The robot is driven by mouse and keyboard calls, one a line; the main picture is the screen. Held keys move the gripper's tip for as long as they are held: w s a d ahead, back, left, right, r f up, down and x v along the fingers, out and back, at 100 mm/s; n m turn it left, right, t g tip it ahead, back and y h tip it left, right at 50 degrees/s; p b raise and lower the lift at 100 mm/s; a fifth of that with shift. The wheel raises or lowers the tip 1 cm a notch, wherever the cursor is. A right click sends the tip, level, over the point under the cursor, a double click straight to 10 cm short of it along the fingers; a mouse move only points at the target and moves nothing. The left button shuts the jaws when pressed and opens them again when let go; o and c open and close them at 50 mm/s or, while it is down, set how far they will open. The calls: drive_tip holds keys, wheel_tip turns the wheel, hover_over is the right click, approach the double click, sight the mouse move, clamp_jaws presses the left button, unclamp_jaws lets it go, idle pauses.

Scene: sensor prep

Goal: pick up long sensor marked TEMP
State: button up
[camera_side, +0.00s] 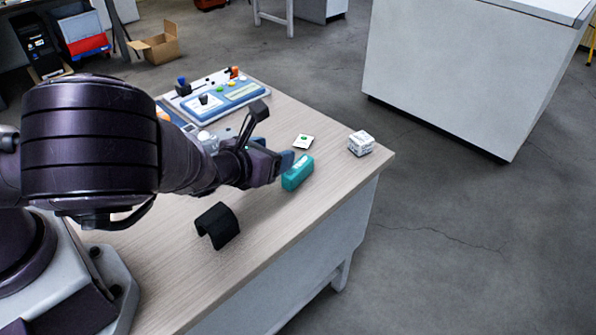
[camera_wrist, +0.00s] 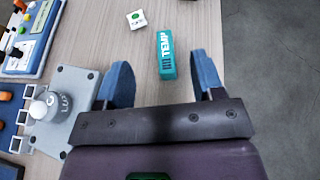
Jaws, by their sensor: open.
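The long teal sensor (camera_wrist: 166,55) marked TEMP lies on the table, and its white lettering reads in the wrist view. It also shows in the side view (camera_side: 298,172), near the table's right edge. My gripper (camera_wrist: 163,80) is open, with its two blue fingers apart. In the wrist view the sensor is beyond and between the fingertips, with nothing held. In the side view my gripper (camera_side: 285,163) is just left of the sensor, partly hidden by my wrist; I cannot tell if they touch.
A white card with a green mark (camera_side: 303,142) and a small white printed box (camera_side: 361,143) lie near the sensor. A black curved piece (camera_side: 218,225) stands at the front. A grey block with a round LUX knob (camera_wrist: 62,103) is left of my gripper. A blue panel (camera_side: 222,95) lies behind.

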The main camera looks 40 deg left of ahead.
sight(286, 177)
wheel_tip(286, 177, down, 7)
drive_tip(key=shift+f, duration=0.2)
drive_tip(key=shift+x, duration=0.95)
drive_tip(key=shift+f+x, duration=0.2)
drive_tip(key=shift+x, duration=2.65)
drive_tip(key=c, duration=1)
drive_tip(key=shift+r, duration=0.1)
